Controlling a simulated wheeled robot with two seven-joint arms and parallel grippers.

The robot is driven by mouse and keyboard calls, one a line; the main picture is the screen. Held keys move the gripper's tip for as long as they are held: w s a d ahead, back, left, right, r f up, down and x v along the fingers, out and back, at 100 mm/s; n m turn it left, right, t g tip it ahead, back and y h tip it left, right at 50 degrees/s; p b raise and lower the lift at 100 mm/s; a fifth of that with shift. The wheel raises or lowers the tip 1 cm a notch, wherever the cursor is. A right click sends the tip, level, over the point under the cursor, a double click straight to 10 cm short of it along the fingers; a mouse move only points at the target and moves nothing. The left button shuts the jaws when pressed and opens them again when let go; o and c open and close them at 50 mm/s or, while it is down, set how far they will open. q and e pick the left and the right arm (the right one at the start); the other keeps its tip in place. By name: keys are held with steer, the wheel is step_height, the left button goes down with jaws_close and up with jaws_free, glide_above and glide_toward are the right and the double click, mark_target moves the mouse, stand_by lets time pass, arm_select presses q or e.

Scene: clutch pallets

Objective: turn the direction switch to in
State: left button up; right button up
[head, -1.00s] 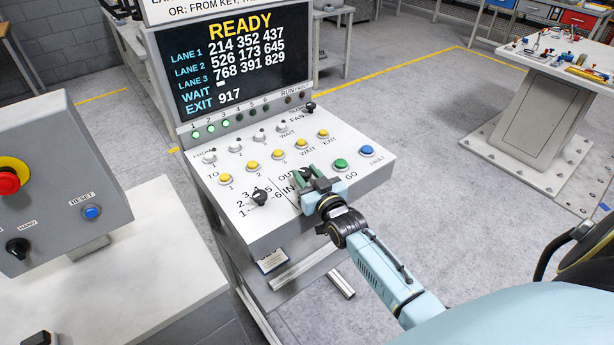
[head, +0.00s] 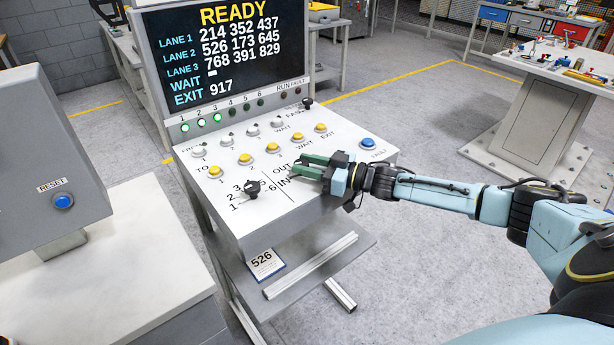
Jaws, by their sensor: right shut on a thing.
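The control desk (head: 255,222) has a sloped white panel with the printed words OUT and IN near its middle. My right gripper (head: 298,166) reaches in from the right, low over the panel, with its green fingers beside these words. It is shut on the direction switch, which is mostly hidden by the fingers. I cannot tell which word the switch points to. My left gripper is not in view.
A black rotary selector (head: 252,188) with numbers around it sits left of the fingers. Yellow buttons (head: 273,148) and small switches line the panel behind. A blue FAULT button (head: 367,144) is beyond my gripper. The screen (head: 230,60) reads READY.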

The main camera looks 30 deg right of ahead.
steer(key=shift+d+n+g+y+b, duration=0.1)
steer(key=shift+n+g+y+b, duration=0.6)
steer(key=shift+y, duration=0.1)
steer(key=o, duration=1)
steer(key=shift+w, duration=0.1)
steer(key=v, duration=1.3)
steer(key=shift+d, duration=0.15)
